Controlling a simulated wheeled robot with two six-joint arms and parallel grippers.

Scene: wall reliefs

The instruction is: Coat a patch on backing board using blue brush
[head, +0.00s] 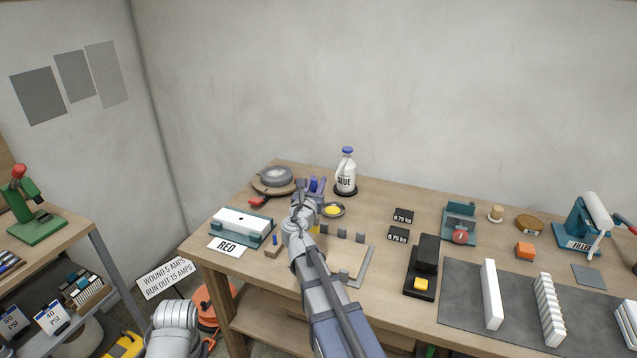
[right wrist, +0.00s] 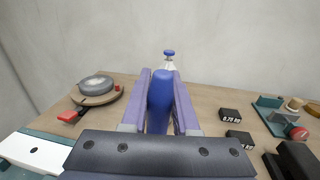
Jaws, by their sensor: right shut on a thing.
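My right gripper (head: 314,187) reaches over the bench and is shut on the blue brush (right wrist: 160,98), whose rounded blue handle stands between the purple-grey fingers in the right wrist view. The brush's bristles are hidden. A tan backing board (head: 347,262) lies in a grey frame on the bench, partly covered by my right arm. A small dark dish with yellow contents (head: 333,210) sits just right of the gripper. The glue bottle (head: 346,176) with a blue cap stands behind it, and also shows in the right wrist view (right wrist: 169,60). My left gripper is not in view.
A round grey device with a red handle (head: 274,179) stands at the back left. Weights (head: 403,216), a black stand (head: 424,262) and a grey mat (head: 515,300) lie to the right.

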